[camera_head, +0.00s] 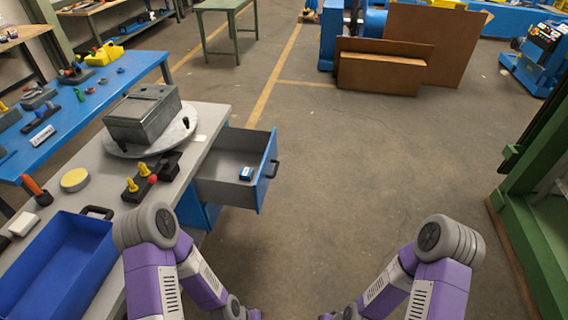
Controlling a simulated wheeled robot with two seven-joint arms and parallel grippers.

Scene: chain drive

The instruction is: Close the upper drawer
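The upper drawer (225,190) is pulled out of the right side of the grey-topped bench. It has grey inner walls, a blue front (267,171) and a black handle (273,169) facing right. A small blue and white block (246,174) lies inside it. A blue panel (200,212) of the cabinet shows below the drawer. Both my purple and grey arms bend down toward the bottom edge, nearer than the drawer and apart from it. Both grippers are out of view below.
The bench top (207,122) carries a grey metal box (143,113) on a round plate, dark blocks with yellow knobs (140,182) and a large blue bin (52,262). A green machine frame (540,215) stands at the right. The floor right of the drawer is clear.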

